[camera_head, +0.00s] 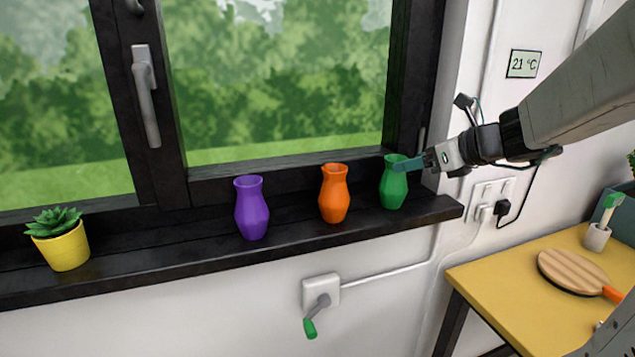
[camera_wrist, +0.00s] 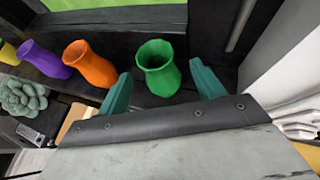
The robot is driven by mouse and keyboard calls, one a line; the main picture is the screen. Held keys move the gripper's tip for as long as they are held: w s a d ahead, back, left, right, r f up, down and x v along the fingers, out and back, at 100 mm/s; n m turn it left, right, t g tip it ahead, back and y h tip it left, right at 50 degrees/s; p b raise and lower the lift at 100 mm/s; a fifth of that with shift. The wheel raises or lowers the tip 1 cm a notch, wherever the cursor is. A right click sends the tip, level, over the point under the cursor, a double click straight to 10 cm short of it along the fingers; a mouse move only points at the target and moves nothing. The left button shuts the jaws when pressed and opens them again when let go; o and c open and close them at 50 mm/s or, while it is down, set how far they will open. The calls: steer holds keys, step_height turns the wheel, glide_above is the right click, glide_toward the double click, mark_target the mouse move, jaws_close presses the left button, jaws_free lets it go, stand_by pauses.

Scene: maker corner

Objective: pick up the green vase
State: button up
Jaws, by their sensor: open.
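The green vase (camera_head: 393,184) stands upright at the right end of the dark window sill. In the wrist view the vase (camera_wrist: 158,72) shows its open mouth and sits between and just beyond my two teal fingertips. My gripper (camera_head: 413,164) comes in from the right, and its fingertips overlap the upper part of the vase in the head view. My gripper (camera_wrist: 160,88) is open, with one finger on each side of the vase's line. I cannot tell whether a finger touches it.
An orange vase (camera_head: 334,194) stands to the left on the sill, then a purple vase (camera_head: 251,208) and a potted succulent (camera_head: 62,242). The window frame (camera_head: 412,75) rises close behind. A yellow table (camera_head: 510,285) with a paddle (camera_head: 575,273) stands lower right.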

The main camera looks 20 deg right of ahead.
mark_target(394, 183)
steer(key=x, duration=0.5)
steer(key=shift+w+a+r, duration=0.1)
steer(key=shift+w+a, duration=0.05)
steer(key=shift+a, duration=0.15)
steer(key=shift+c, duration=0.2)
steer(key=c, duration=1.3)
steer(key=shift+o, duration=0.2)
steer(key=shift+r, duration=0.2)
